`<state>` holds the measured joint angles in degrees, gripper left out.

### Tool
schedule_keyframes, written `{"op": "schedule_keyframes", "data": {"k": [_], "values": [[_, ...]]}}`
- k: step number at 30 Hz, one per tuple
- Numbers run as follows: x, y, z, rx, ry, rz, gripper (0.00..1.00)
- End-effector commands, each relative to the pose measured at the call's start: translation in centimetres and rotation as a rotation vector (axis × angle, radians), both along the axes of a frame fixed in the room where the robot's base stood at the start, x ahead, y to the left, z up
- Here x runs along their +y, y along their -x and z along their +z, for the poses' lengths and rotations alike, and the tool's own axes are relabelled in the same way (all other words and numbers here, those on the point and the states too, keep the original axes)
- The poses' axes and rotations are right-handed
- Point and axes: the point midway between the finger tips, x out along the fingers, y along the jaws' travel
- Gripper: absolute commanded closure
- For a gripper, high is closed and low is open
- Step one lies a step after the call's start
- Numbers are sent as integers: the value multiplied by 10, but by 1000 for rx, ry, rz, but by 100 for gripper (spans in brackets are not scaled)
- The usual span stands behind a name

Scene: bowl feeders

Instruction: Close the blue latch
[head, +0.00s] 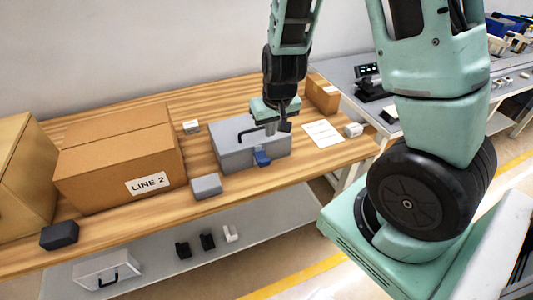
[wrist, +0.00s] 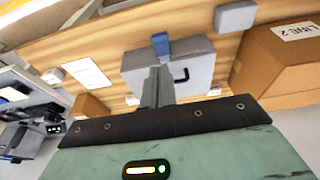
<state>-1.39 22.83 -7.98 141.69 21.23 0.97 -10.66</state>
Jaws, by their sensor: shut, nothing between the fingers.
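The blue latch (head: 262,158) is on the front side of a grey case (head: 232,158) with a black handle, which stands on the wooden table. In the wrist view the latch (wrist: 161,44) shows at the edge of the case (wrist: 197,54), just beyond my fingertips. My gripper (head: 271,128) is above the right part of the case lid, behind the latch. Its fingers (wrist: 158,72) are together with nothing between them. I cannot tell whether the fingertips touch the lid. The exact angle of the latch is too small to tell.
A large cardboard box (head: 95,165) marked LINE 2 stands left of the case. A grey block (head: 206,186) sits at the case's front left. A white sheet (head: 322,133), a white block (head: 353,130) and a small carton (head: 322,95) are to the right. The table front by the latch is clear.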

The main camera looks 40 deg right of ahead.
Motion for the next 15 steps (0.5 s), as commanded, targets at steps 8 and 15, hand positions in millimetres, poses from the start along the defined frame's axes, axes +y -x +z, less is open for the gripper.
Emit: {"op": "schedule_keyframes", "data": {"k": [8,15], "values": [[-2,-7,-30,6,-2,-1,100],[-5,-16,-67,6,-2,-1,100]]}}
